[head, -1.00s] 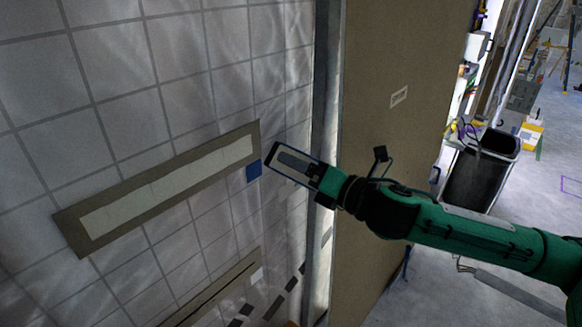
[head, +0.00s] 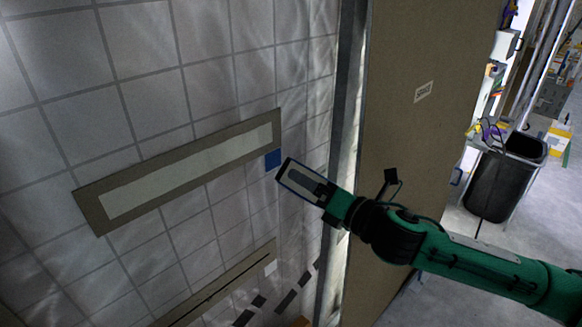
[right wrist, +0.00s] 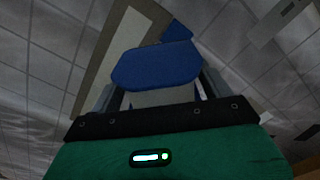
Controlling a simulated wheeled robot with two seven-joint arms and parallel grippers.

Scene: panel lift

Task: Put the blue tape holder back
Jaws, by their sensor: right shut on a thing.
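My right gripper (head: 296,179) is at the end of the green arm, in front of the tiled wall. It is shut on the blue tape holder (right wrist: 155,63), which shows as a rounded blue block between the fingers in the right wrist view. In the head view the gripper mostly hides the holder. A blue square (head: 273,159) lies on the wall just left of and above the fingertips; it also shows beyond the holder in the right wrist view (right wrist: 178,30). I cannot tell the gap between holder and wall. My left gripper is not in view.
A brown-framed pale strip (head: 180,175) runs along the wall beside the blue square. A lower strip (head: 215,290) lies beneath it. A tall brown panel (head: 420,130) with a grey post (head: 350,100) stands to the right. A black bin (head: 500,180) is farther right.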

